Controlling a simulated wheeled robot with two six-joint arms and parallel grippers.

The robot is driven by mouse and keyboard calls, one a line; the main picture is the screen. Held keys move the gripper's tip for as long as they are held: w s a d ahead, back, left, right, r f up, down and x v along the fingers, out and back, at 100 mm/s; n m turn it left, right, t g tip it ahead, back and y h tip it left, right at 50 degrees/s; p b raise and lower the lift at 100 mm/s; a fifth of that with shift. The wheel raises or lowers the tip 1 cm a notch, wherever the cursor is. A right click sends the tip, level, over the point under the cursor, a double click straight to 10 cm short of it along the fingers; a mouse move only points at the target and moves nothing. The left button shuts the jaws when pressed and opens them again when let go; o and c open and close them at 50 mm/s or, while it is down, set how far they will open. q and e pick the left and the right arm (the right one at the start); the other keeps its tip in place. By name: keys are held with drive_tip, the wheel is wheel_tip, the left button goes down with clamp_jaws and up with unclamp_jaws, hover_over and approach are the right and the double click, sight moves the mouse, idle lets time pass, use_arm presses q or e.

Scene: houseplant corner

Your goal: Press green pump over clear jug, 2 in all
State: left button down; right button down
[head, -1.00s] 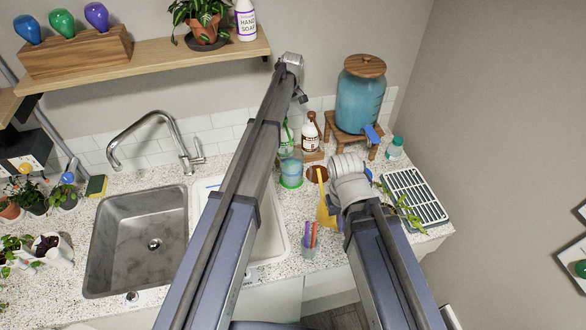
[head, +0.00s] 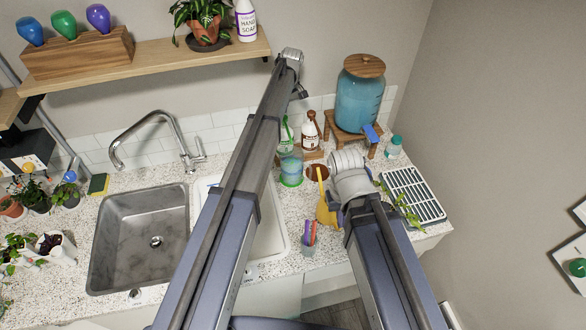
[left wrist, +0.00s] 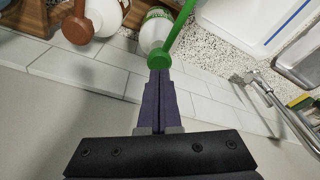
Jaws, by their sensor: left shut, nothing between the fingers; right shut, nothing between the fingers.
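The green pump (left wrist: 158,61) sits on a white bottle with a green label (left wrist: 155,28), and its spout reaches to the upper right in the left wrist view. In the head view the green pump (head: 285,131) shows only in part beside my left arm. My left gripper (left wrist: 160,73) is shut and empty, its tips right at the pump head; I cannot tell whether they touch. The clear jug (head: 291,170) stands on the counter with a green base and something bluish in it, partly behind my left arm. My right gripper (head: 348,162) is shut and empty over the counter's right part.
A white bottle with a brown pump (head: 310,132) stands close beside the green one. A blue dispenser (head: 359,98) on a wooden stand, a yellow watering can (head: 326,211), a cup of pens (head: 309,240) and a drain rack (head: 414,196) stand on the right. The sink (head: 137,235) lies left.

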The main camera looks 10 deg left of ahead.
use_arm(q)
drive_tip(key=shift+f, duration=0.15)
drive_tip(key=shift+d+b+x, duration=0.2)
drive_tip(key=shift+b+x, duration=1)
drive_tip(key=shift+b, duration=0.15)
drive_tip(key=shift+s, duration=0.2)
drive_tip(key=shift+a+p+v, duration=0.1)
drive_tip(key=shift+p+v, duration=0.55)
drive_tip(key=shift+p, duration=0.1)
drive_tip(key=shift+a+p+v, duration=0.15)
drive_tip(key=shift+p+v, duration=0.55)
drive_tip(key=shift+w, duration=0.2)
drive_tip(key=a+p+v, duration=0.1)
drive_tip(key=p+v, duration=0.5)
drive_tip(key=shift+w, duration=0.4)
